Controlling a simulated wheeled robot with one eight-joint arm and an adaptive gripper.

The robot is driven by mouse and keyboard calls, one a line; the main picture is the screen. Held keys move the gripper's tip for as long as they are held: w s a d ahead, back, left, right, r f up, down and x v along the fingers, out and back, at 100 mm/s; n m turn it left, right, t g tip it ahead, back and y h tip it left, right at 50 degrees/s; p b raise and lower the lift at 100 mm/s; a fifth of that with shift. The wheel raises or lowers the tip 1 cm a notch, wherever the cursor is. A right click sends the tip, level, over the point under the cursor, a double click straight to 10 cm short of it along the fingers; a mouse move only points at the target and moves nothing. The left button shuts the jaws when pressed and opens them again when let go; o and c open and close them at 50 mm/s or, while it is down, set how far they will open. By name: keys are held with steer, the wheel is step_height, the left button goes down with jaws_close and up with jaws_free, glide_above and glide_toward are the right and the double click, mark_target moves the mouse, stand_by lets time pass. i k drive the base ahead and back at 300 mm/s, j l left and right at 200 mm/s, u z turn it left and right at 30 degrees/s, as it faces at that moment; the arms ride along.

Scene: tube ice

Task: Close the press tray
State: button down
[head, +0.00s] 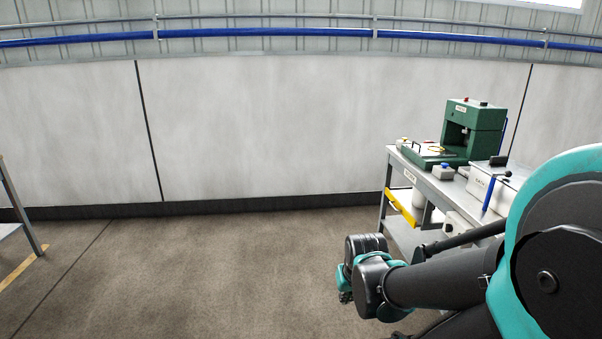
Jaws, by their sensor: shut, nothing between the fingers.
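The green press (483,126) stands on a workbench at the right of the head view. Its green tray (432,157) sticks out from the press toward the left end of the bench, with a dark handle at its outer end. Small light items lie on or beside the tray, too small to make out. My gripper (345,296) is low, left of the bench and in front of it, apart from the tray and press. It is small in the picture, points down, and is shut with nothing in it.
The grey workbench (424,179) holds a small box with a blue button (443,172) and a white bath box (487,178) near the press. A yellow bar (400,207) hangs below the bench top. Another table's leg shows at far left. The floor (220,275) between is clear.

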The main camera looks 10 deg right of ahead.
mark_target(428, 149)
steer(key=i, duration=0.95)
steer(key=i+l+u, duration=0.15)
steer(key=i, duration=0.8)
